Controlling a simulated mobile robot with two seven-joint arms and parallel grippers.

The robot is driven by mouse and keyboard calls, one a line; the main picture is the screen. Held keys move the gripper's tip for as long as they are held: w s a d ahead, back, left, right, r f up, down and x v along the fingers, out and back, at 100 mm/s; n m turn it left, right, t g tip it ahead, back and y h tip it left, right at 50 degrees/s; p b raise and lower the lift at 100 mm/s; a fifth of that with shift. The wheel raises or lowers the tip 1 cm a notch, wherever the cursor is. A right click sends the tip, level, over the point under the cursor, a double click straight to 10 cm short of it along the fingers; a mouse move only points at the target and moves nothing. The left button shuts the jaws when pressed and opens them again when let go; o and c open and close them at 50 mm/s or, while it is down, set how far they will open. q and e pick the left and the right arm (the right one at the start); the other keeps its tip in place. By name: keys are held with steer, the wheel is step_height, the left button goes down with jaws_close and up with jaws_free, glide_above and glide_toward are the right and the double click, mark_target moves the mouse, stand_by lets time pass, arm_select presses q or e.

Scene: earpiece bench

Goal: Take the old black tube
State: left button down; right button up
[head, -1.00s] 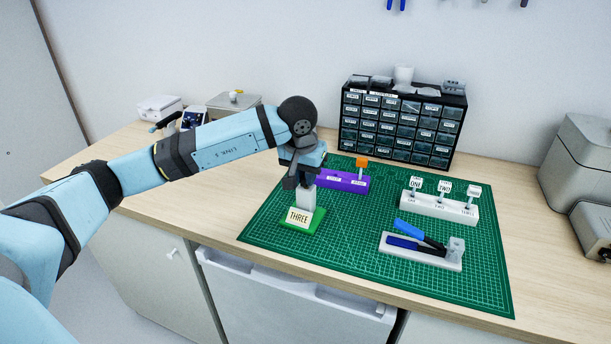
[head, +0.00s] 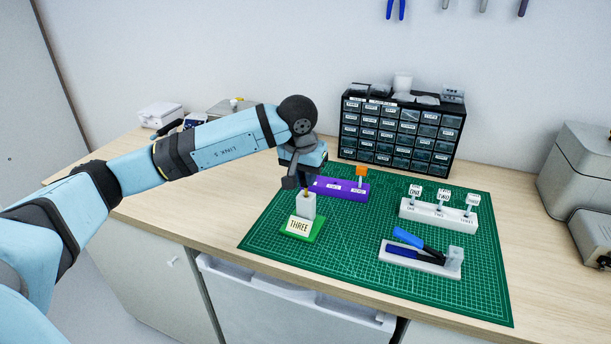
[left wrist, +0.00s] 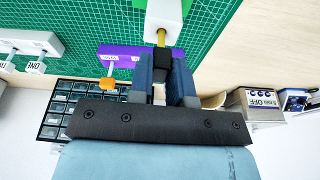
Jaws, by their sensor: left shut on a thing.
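A thin gold stem (left wrist: 161,38) shows between the black tube and the white block (left wrist: 165,14). The stem also shows in the head view (head: 307,192). I cannot tell whether the tube still touches the stem's tip. My right gripper is not in view.
The purple holder (head: 335,190) with an orange piece (head: 361,171) is close behind my gripper. A white rack (head: 438,216) with tags ONE, TWO, THREE and a white tray (head: 420,261) with a blue-and-black tool lie right. A drawer cabinet (head: 398,135) stands behind. The green mat (head: 350,240) has free room.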

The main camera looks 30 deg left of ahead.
arm_select(q)
steer(key=shift+w+p+v, duration=0.2)
steer(key=shift+p+v, duration=0.2)
steer(key=shift+v, duration=0.4)
steer(key=shift+w+p+v, duration=0.15)
steer(key=shift+p+v, duration=0.2)
steer(key=shift+v, duration=0.45)
steer(key=shift+w+p+v, duration=0.2)
steer(key=shift+p+v, duration=0.2)
steer(key=shift+v, duration=0.4)
